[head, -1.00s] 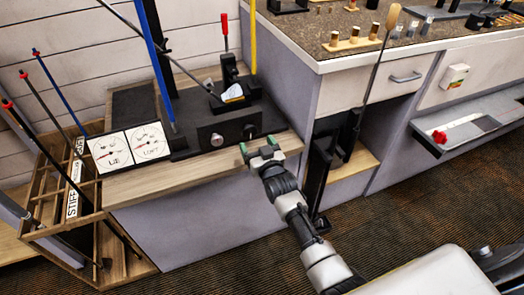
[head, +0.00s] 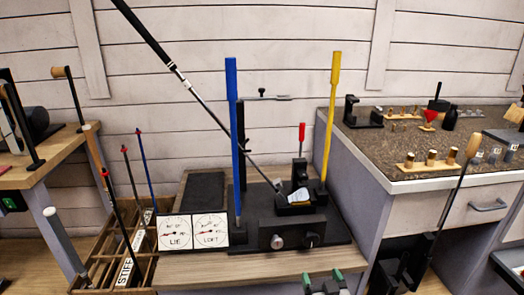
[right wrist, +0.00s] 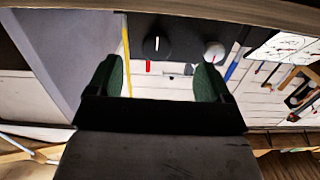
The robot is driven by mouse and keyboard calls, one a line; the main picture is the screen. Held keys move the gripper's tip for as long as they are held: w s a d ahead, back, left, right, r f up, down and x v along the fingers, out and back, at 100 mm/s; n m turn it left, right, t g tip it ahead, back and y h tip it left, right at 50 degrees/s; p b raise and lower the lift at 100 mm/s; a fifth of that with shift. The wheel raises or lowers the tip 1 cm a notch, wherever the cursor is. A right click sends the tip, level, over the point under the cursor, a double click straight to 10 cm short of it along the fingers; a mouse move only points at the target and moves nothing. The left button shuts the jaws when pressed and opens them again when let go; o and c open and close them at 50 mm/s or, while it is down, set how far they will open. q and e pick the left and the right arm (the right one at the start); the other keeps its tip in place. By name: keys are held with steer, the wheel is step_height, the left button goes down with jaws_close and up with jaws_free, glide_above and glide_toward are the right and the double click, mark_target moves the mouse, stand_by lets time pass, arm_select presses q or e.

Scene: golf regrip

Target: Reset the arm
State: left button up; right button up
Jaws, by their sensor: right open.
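My right gripper (head: 323,284) shows at the bottom edge of the head view, in front of the wooden bench edge. Its two green-padded fingers stand apart with nothing between them. The right wrist view also shows the open fingers (right wrist: 155,80), with the bench beyond them. My left gripper is not in either view. A golf club (head: 195,92) leans in the black loft-and-lie machine (head: 270,238), its head held near the machine's middle. The LIE and LOFT dials (head: 192,232) stand left of the machine.
A wooden rack (head: 95,262) with several clubs stands at the left. A blue post (head: 232,140) and a yellow post (head: 331,115) rise by the machine. The speckled counter (head: 400,150) at the right holds small tools. The front bench strip (head: 240,268) is clear.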

steer(key=s+f+n+g, duration=0.1)
steer(key=s+f+g, duration=0.3)
steer(key=s+f, duration=0.5)
steer(key=s+f+g, duration=0.4)
steer(key=s+f, duration=0.2)
steer(key=f, duration=0.4)
steer(key=s+f+g, duration=0.3)
steer(key=s+f, duration=0.2)
steer(key=s, duration=0.5)
steer(key=s+f+g, duration=0.4)
steer(key=s+f, duration=0.2)
steer(key=s, duration=0.4)
arm_select(q)
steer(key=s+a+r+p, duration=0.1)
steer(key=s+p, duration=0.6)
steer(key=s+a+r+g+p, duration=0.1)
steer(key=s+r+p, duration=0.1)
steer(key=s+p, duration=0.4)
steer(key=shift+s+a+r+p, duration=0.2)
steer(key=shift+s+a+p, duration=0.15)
steer(key=shift+p, duration=0.5)
arm_select(e)
steer(key=s+d+r, duration=0.1)
steer(key=s, duration=0.6)
steer(key=s+d+r+n+g, duration=0.1)
steer(key=s+d+r, duration=0.1)
steer(key=s, duration=0.5)
steer(key=shift+s+d+h, duration=0.2)
steer(key=shift+s+h, duration=0.1)
steer(key=shift+s, duration=0.05)
